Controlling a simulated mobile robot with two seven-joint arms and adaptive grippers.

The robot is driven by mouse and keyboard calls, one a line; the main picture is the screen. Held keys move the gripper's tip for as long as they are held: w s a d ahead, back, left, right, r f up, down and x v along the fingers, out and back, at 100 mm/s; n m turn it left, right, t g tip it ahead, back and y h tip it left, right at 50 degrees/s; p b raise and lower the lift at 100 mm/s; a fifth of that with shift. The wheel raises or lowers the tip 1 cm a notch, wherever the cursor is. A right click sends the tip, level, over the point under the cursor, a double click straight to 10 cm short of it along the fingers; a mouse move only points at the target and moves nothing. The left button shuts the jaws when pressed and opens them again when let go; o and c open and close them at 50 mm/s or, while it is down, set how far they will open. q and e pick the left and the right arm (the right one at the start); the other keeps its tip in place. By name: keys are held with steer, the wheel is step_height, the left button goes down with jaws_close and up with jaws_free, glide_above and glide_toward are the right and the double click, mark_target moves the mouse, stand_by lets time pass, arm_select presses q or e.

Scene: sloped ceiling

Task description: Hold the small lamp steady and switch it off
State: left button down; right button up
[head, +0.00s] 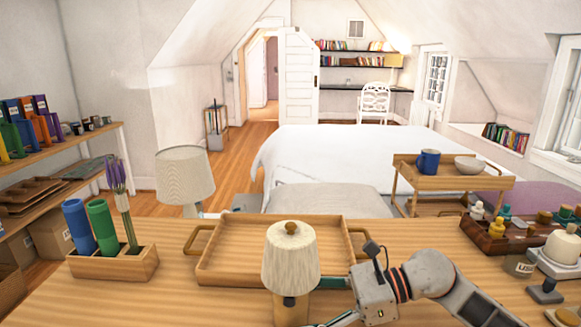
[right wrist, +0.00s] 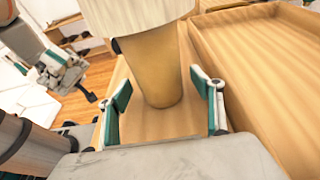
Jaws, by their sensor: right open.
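The small lamp (head: 291,258) stands upright on the desk at the front middle, with a cream shade, a round wooden knob (head: 291,228) on top and a tan base (head: 291,311). My right gripper (head: 328,301) comes in from the right at base height. In the right wrist view the lamp's tan base (right wrist: 158,70) stands between the open fingers of the right gripper (right wrist: 166,92), with gaps on both sides. The shade's lower edge shows above it. My left gripper (right wrist: 72,75) appears only at the upper left of the right wrist view; its jaws are unclear.
A wooden tray (head: 215,270) lies just behind the lamp. A wooden holder (head: 115,265) with blue and green cylinders and purple flowers is at the left. A larger lamp (head: 184,174) stands behind. A crate of bottles (head: 492,241) is at the right.

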steer(key=v, duration=1.1)
steer(key=shift+d+r, duration=0.1)
